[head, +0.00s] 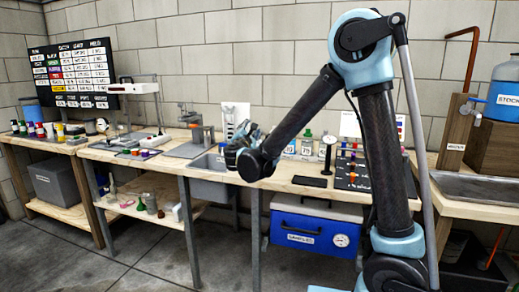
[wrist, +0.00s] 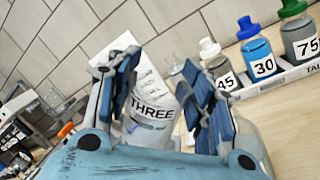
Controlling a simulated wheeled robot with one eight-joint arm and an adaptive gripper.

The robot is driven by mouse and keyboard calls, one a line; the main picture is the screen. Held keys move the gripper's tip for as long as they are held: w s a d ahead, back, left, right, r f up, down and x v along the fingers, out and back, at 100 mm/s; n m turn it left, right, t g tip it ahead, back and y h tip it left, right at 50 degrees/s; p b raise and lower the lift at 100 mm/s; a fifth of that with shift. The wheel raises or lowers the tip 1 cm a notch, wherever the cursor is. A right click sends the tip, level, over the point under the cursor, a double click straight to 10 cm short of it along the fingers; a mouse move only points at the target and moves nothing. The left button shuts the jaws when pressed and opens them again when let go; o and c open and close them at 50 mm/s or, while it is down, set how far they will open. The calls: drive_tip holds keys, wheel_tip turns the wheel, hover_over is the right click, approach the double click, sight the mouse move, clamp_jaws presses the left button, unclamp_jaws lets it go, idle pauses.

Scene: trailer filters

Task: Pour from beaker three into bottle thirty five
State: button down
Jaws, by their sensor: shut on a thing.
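Beaker three (wrist: 150,110) is a pale vessel marked THREE. It sits between the two blue-padded fingers of my gripper (wrist: 163,85) in the wrist view and looks tilted there. My gripper is shut on it. In the head view my gripper (head: 244,138) is over the sink area of the bench, and the beaker is hard to make out. A row of squeeze bottles stands to the right in the wrist view: a white-capped one (wrist: 222,72) reading 45, a blue one (wrist: 260,62) reading 30 and a green-capped one (wrist: 301,45) reading 75. I cannot read a 35 label.
The bottles stand in a white labelled tray (wrist: 285,78). A black mat (head: 310,182) lies on the bench front. A dark rack (head: 352,172) with small items is to the right. The sink (head: 210,163) is at left, and a blue cooler (head: 310,235) is below.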

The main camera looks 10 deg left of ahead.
drive_tip(key=shift+d+r+m+h+p, duration=0.15)
drive_tip(key=shift+m+p, duration=0.55)
drive_tip(key=shift+m, duration=0.2)
drive_tip(key=shift+d+r+m+h+p, duration=0.1)
drive_tip(key=shift+m+h+p, duration=0.05)
drive_tip(key=shift+m+p, duration=0.65)
idle(2.6)
drive_tip(key=shift+d+r+m+h+p, duration=0.1)
drive_tip(key=shift+d+m+h+p, duration=0.2)
drive_tip(key=shift+m, duration=0.5)
drive_tip(key=shift+d+r+m+h+p, duration=0.1)
drive_tip(key=shift+m+p, duration=0.25)
drive_tip(key=shift+m, duration=0.45)
idle(2.1)
